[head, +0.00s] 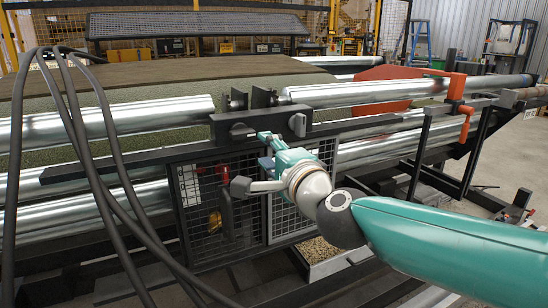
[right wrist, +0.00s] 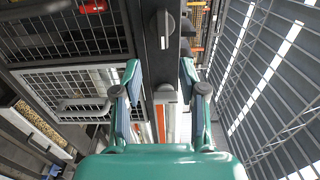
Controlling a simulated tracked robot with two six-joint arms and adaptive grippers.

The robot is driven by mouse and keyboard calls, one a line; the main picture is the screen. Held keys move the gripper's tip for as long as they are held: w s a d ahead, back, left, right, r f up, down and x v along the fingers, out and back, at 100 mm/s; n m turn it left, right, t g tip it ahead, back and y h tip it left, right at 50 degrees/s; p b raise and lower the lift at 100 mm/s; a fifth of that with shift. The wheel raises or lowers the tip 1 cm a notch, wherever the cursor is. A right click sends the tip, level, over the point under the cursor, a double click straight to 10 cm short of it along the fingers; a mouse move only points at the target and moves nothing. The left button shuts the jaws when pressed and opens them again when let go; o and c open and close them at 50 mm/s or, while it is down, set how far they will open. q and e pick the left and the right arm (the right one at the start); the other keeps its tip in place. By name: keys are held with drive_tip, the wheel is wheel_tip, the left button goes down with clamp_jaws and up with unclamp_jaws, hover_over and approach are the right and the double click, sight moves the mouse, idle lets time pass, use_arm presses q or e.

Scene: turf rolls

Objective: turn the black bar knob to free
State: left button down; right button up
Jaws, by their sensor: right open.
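In the right wrist view a bar knob (right wrist: 164,29) stands on a dark plate near the top. My right gripper (head: 254,162) is in front of the rail, just below the knob plate. In its wrist view its two fingers (right wrist: 160,68) are spread apart with nothing held between them. The knob lies beyond the fingertips, apart from them. My left gripper is out of view.
A mesh-fronted cabinet (head: 205,210) with a red and a yellow handle hangs under the rail. Shiny metal rollers (head: 110,118) run left and right. Black hoses (head: 75,130) hang at the left. An orange bracket (head: 457,90) stands at the right.

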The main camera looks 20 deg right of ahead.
drive_tip(key=s, duration=0.2)
drive_tip(key=shift+s, duration=0.4)
drive_tip(key=shift+d, duration=0.1)
